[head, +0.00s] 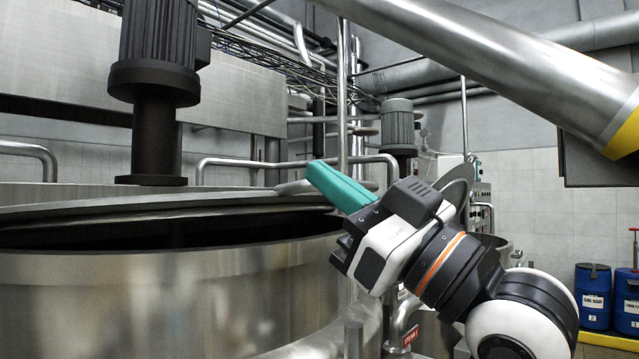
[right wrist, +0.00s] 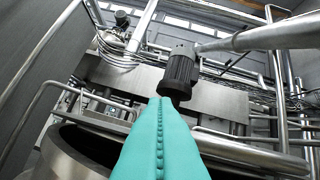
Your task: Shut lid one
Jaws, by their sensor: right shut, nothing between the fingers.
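A large steel vessel (head: 170,290) fills the lower left of the head view. Its lid (head: 170,207) is a thin grey edge over the rim, with a dark gap below, so it stands partly open. I see no number on it. My right gripper (head: 314,170) has teal fingers pressed together, at the lid's right end, pointing up and left. I cannot tell whether they touch the lid. In the right wrist view the shut fingers (right wrist: 162,106) hold nothing, with the dark vessel opening at lower left. My left gripper is not in view.
A dark mixer motor (head: 155,60) stands above the vessel. Steel rails (head: 260,162) run behind it. A thick pipe (head: 500,65) slants across the upper right. Blue drums (head: 593,297) stand at far right. A second motor (head: 398,125) is further back.

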